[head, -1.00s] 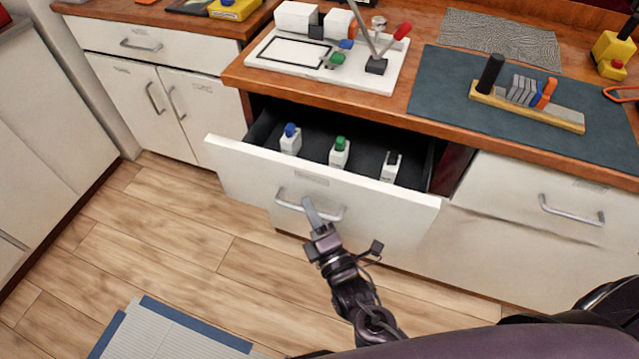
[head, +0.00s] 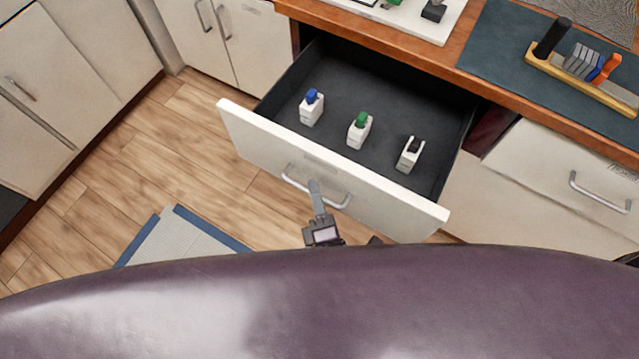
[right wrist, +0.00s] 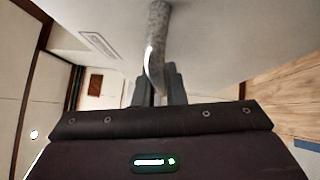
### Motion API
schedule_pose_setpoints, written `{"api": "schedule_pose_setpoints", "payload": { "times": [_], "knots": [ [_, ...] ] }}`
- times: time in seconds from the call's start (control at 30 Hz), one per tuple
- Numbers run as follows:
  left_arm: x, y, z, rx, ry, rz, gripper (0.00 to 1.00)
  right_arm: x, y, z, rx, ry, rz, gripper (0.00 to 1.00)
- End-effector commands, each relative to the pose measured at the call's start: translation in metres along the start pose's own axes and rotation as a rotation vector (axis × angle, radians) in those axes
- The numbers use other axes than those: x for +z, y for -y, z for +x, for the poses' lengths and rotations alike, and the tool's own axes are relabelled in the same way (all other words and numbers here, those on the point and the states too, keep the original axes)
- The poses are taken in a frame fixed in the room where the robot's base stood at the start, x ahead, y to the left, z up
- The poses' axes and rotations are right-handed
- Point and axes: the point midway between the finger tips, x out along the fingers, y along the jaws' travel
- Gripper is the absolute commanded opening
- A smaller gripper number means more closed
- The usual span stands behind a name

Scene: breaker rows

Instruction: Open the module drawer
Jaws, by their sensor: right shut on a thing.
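The module drawer (head: 250,137) is pulled well out from the counter, its dark inside showing. Inside stand a white module with a blue top (head: 311,108), one with a green top (head: 359,131) and one with a black top (head: 410,154). My right gripper (head: 316,193) is shut on the drawer's metal handle (head: 338,203). In the right wrist view the handle (right wrist: 158,40) runs down between the fingers (right wrist: 160,85). My left gripper is not in view.
A wooden counter (head: 445,62) with a white board and a blue-grey mat (head: 510,60) lies above the drawer. A closed drawer with a handle (head: 600,192) is to the right. A grey mat with blue edging (head: 165,240) lies on the wood floor.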

Motion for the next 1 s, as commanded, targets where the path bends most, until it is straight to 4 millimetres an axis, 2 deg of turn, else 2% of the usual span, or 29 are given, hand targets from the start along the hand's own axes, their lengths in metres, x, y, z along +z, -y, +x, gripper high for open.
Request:
{"api": "schedule_pose_setpoints", "payload": {
  "times": [0.33,0.37,0.5,0.53,0.83,1.0],
  "knots": [
    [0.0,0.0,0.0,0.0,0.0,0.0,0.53,-0.001,0.0,-0.001,-0.001,0.0,0.0,0.0],
    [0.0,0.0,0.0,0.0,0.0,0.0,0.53,-0.001,0.0,-0.001,-0.001,0.0,0.0,0.12],
    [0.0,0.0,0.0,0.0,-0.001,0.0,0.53,0.0,0.0,-0.001,-0.001,0.0,0.0,0.3],
    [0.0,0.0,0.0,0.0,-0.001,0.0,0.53,0.0,0.0,-0.001,-0.001,0.0,0.0,0.32],
    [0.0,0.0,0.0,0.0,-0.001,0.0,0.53,-0.001,0.001,-0.003,-0.001,0.0,0.0,0.32],
    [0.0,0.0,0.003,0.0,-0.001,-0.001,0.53,-0.001,0.002,-0.025,-0.004,-0.002,0.0,0.32]
  ]
}}
